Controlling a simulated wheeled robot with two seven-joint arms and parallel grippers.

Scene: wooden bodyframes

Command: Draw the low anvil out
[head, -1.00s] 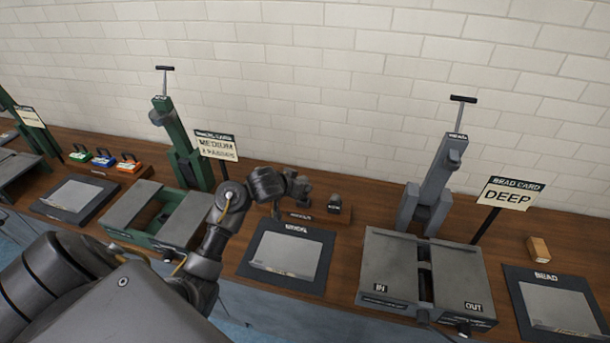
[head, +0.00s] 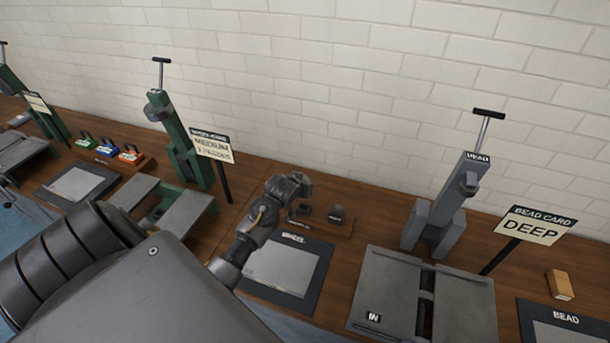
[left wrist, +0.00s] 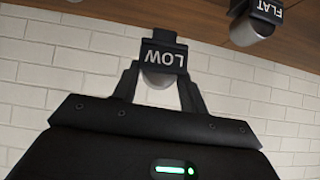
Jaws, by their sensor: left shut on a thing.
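The low anvil (left wrist: 165,57), a dark block lettered LOW with a pale rounded part, sits between the fingers of my left gripper (left wrist: 159,80) in the left wrist view. The gripper is shut on it. In the head view my left gripper (head: 302,193) is at the small wooden anvil rack (head: 342,228), behind the WHEEL mat. The flat anvil (left wrist: 254,27), lettered FLAT, is beside it, apart from my fingers; it also shows as a dark block in the head view (head: 337,214). I cannot tell whether the low anvil still touches the rack. My right gripper is not in view.
The WHEEL mat (head: 323,251) with its grey sheet lies in front of the rack. A green machine (head: 181,140) stands left and a grey bead machine (head: 447,205) right. Sign posts, MEDIUM (head: 213,146) and DEEP (head: 534,228), stand nearby. A brick wall rises behind.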

